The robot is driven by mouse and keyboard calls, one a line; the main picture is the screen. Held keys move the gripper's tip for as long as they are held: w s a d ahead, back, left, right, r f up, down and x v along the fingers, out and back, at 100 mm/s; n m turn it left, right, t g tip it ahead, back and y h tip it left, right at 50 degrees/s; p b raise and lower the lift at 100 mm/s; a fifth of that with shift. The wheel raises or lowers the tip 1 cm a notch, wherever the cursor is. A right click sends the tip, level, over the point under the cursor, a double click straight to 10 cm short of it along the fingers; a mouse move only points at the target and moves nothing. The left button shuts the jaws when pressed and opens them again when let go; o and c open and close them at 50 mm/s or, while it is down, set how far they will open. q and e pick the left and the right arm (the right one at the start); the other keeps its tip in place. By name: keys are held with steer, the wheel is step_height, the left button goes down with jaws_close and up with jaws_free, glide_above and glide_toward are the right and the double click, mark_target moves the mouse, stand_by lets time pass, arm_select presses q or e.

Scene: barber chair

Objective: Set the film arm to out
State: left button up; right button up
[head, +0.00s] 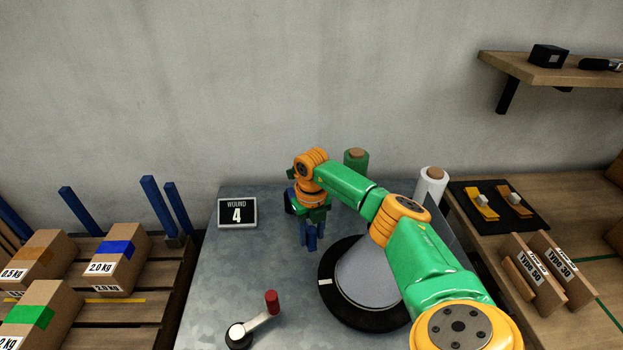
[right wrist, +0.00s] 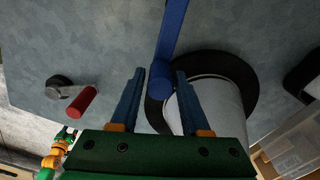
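My right gripper (head: 309,242) points down over the metal table, left of the black turntable. In the right wrist view its two blue fingers (right wrist: 160,75) are apart. A blue bar with a rounded end (right wrist: 172,38), which looks like the film arm, comes in from the top and ends between the fingers. Gaps show on both sides; I cannot tell whether its end is level with the fingertips. In the head view I cannot tell the bar from the blue fingers.
The turntable (head: 330,306) carries a pale wrapped load (head: 365,278), partly hidden by my right arm. A red-knobbed crank (head: 272,302) stands front left. A "WOUND 4" display (head: 237,213), a green roll (head: 356,161) and a white roll (head: 430,188) stand behind. Boxes (head: 112,262) lie left.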

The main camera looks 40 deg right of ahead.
jaws_close()
steer(key=shift+r, duration=0.1)
stand_by(1.1)
